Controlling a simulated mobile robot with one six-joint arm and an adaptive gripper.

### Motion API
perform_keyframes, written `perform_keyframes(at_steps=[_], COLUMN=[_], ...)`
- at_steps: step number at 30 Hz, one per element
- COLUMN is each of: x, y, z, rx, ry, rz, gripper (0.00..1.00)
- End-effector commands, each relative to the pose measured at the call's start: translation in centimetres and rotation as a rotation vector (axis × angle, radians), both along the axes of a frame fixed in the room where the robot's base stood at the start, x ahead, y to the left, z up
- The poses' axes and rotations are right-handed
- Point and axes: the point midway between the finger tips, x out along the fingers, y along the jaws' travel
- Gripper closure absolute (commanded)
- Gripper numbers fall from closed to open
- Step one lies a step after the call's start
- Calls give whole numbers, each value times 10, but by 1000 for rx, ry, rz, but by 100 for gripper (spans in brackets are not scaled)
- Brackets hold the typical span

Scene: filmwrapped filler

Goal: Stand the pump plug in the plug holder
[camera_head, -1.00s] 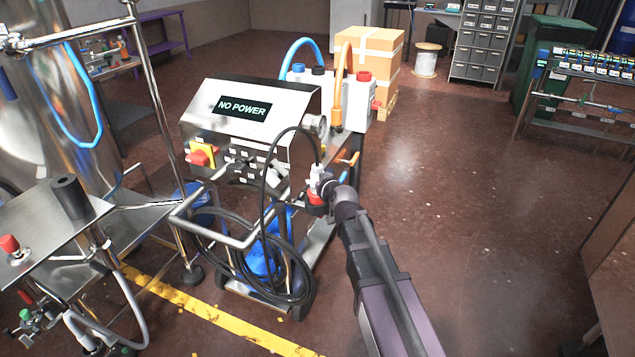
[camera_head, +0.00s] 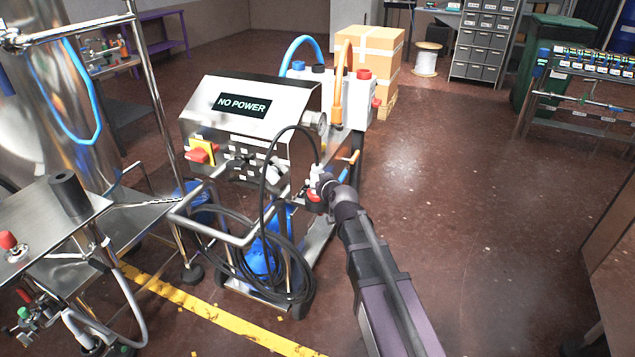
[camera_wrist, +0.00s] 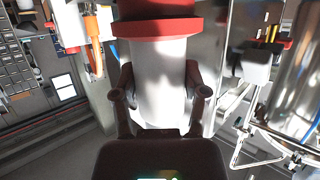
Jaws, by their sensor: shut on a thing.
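The pump plug has a white body and a red collar; it fills the middle of the wrist view (camera_wrist: 158,75). My gripper (camera_wrist: 160,92) is shut on its white body, with one finger on each side. In the head view my gripper (camera_head: 324,184) is at the right side of the pump cart and the plug (camera_head: 316,172) stands about upright, red end down. A dark cup-like part, seemingly the plug holder (camera_head: 314,208), is right at the red end. I cannot tell how deep the plug sits in it. A black cable (camera_head: 264,170) arcs up from the plug.
The pump cart (camera_head: 250,120) carries a "NO POWER" display and a coiled cable (camera_head: 285,290) hanging at its front. A steel tank (camera_head: 60,120) and a steel table (camera_head: 40,235) stand to the left. Cardboard boxes (camera_head: 375,65) stand behind. The floor to the right is clear.

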Motion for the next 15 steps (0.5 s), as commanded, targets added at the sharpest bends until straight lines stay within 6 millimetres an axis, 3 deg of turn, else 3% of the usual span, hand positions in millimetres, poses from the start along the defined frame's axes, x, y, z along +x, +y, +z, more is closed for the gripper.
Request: perform_keyframes(at_steps=[15], x=[0], y=[0], z=[-4], rx=[0], ry=[-1], rz=[0], gripper=[100])
